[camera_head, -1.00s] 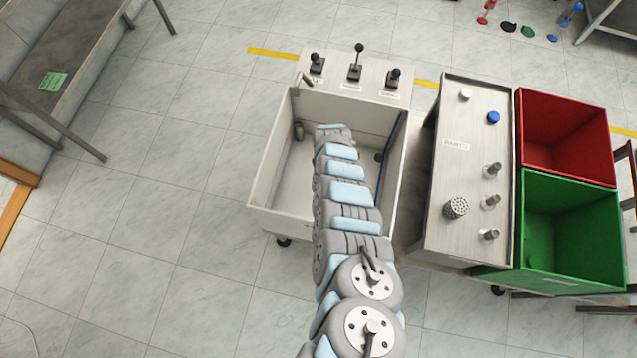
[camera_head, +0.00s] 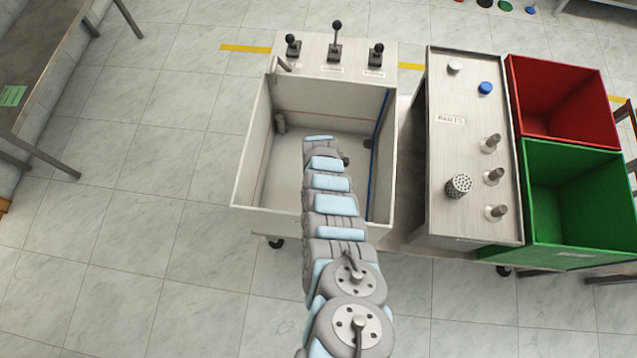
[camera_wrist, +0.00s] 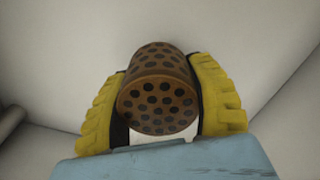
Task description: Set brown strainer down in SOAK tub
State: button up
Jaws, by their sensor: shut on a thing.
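The brown strainer (camera_wrist: 158,103), a cylinder with dark round holes, is between the two yellow fingers of my gripper (camera_wrist: 163,88) in the wrist view. My gripper is shut on it, with its perforated end towards the camera. Pale walls surround it in the wrist view. In the head view my arm reaches down into a whitish open tub (camera_head: 253,150); my gripper and the strainer are hidden behind the arm there. I cannot read a SOAK label on the tub. I cannot tell whether the strainer touches the tub floor.
A panel with several black levers (camera_head: 335,55) stands behind the tub. To the right, a parts tray (camera_head: 450,95) holds white and blue caps, a grey perforated cylinder (camera_head: 458,186) and metal pegs. Red (camera_head: 560,95) and green (camera_head: 570,190) bins stand further right.

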jog(key=shift+f+b, duration=1.7)
jog(key=shift+f, duration=0.15)
jog(key=shift+f, duration=0.2)
jog(key=o, duration=1.2)
jog(key=shift+r, duration=0.1)
notch_tip(320, 180, up, 12)
jog(key=p, duration=1)
jog(key=shift+f, duration=0.25)
jog(key=shift+r, duration=0.4)
jog(key=shift+p, duration=0.3)
